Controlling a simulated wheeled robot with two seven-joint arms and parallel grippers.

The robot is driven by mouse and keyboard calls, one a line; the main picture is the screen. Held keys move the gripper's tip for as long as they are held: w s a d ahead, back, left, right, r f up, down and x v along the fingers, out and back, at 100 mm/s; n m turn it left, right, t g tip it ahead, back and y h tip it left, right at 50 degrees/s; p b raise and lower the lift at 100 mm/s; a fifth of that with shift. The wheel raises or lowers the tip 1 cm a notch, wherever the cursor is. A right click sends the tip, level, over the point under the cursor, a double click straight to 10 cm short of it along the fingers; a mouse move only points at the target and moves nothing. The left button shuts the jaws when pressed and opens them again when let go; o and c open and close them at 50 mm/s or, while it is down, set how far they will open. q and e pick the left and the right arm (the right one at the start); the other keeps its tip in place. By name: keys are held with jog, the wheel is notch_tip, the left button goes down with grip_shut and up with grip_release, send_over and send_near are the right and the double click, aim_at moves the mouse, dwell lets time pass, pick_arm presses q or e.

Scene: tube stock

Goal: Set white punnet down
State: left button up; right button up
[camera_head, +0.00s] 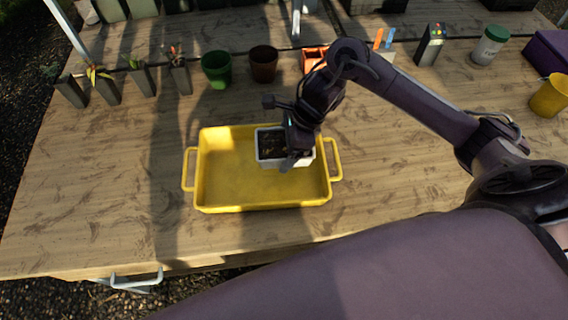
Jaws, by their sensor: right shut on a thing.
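The white punnet (264,161) is a small white box with dark soil inside. It shows over the right part of the yellow tray (222,207), which has a handle at each end. I cannot tell whether the punnet touches the tray floor. My right gripper (290,150) is shut on the punnet at its right side and hides part of it. My left gripper is not in view.
The yellow tray stands on a wooden table (90,220). Behind it are a green pot (216,68), a brown pot (264,63) and several grey tube pots with plants. The table's left side is clear.

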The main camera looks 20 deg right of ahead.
notch_tip(320, 180, down, 2)
notch_tip(320, 180, down, 5)
jog(key=shift+f, duration=0.25)
jog(key=shift+f, duration=0.15)
jog(key=o, duration=1.1)
jog(key=shift+c, duration=0.2)
